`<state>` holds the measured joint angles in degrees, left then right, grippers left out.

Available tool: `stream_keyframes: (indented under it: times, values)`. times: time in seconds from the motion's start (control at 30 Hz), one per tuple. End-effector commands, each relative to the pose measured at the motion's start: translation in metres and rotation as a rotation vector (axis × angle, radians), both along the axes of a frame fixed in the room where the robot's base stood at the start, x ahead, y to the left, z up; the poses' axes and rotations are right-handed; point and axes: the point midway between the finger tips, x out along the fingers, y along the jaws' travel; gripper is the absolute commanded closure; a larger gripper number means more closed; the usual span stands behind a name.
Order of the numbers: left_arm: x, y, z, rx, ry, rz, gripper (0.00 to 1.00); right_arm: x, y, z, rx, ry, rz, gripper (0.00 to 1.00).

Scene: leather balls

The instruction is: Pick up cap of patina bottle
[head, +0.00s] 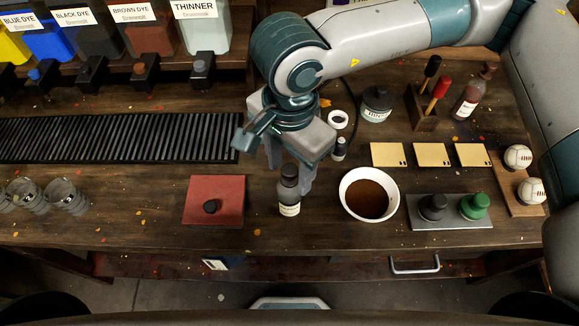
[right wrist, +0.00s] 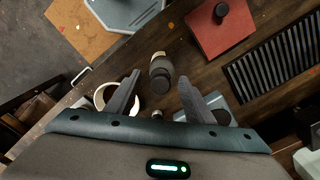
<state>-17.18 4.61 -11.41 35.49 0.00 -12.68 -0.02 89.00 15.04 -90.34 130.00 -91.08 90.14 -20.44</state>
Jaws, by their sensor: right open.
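A dark bottle with a cream label (head: 289,208) stands upright near the front of the bench. Its label is too small to read, so I cannot confirm that it is the patina bottle. Its dark cap (right wrist: 162,80) faces the right wrist camera. My right gripper (head: 290,176) is open above this bottle, pointing down, with one finger on each side of the cap. In the right wrist view the cap lies between the open fingers (right wrist: 160,88), and I see no contact. My left gripper is not in view.
Left of the bottle is a red mat (head: 230,193) with a small black piece. Right is a white bowl (head: 347,188) of brown liquid, close by. Behind stand a small dark bottle (head: 340,149) and a jar (head: 376,105). A grey tray (head: 451,220) holds two stoppers.

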Motion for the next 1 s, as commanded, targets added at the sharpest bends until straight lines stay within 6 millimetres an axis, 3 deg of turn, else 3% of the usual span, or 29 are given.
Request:
stream_keyframes:
  times: [0.47, 0.67, 1.0]
  values:
    - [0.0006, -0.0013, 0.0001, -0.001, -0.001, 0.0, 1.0, 0.0002, -0.0001, -0.0014, 0.0, -0.001, 0.0, 0.52]
    - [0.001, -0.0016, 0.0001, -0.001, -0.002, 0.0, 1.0, 0.0002, -0.0001, -0.0013, 0.0, -0.001, 0.0, 0.95]
    - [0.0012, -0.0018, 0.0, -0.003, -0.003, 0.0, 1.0, 0.0002, -0.0001, -0.0011, 0.0, -0.001, 0.0, 0.96]
